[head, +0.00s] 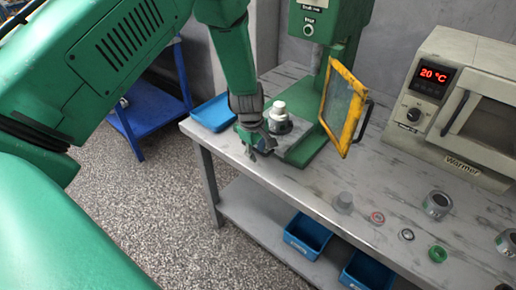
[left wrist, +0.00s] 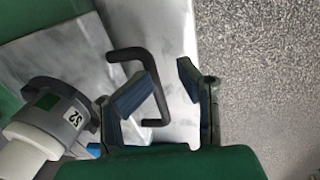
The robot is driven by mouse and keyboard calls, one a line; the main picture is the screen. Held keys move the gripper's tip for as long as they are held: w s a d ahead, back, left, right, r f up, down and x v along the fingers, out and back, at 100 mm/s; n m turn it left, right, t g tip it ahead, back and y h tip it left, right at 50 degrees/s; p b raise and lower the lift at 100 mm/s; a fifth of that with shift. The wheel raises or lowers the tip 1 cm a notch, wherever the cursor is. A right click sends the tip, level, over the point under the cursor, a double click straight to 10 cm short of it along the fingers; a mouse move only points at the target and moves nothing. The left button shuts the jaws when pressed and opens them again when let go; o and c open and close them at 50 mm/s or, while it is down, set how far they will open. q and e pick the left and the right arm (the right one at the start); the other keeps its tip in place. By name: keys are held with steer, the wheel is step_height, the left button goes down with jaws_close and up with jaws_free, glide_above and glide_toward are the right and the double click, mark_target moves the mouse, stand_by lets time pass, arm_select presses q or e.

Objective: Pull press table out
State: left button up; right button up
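The press (head: 318,25) stands on the workbench with its green base (head: 306,148) below. A grey motor part with a white top (head: 278,120) sits at the base's left; it also shows in the left wrist view (left wrist: 62,118), marked 52. A black bar handle (left wrist: 158,66) shows in the left wrist view. My left gripper (head: 261,153) is low over the bench's front edge, beside the motor part. In the left wrist view its fingers (left wrist: 167,76) are apart. The left finger overlaps the handle; contact cannot be told. My right gripper is out of view.
The press's yellow-framed door (head: 342,108) stands swung open right of the base. A warmer (head: 455,110) is at the right. Small parts, including a green ring (head: 437,253), lie on the front right of the bench (head: 300,192). Blue bins (head: 307,236) sit below.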

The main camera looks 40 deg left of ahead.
arm_select(q)
steer(key=shift+w, duration=0.15)
steer(key=shift+r, duration=0.25)
steer(key=shift+r, duration=0.25)
step_height(320, 180, up, 11)
steer(key=s, duration=0.2)
steer(key=shift+a, duration=0.2)
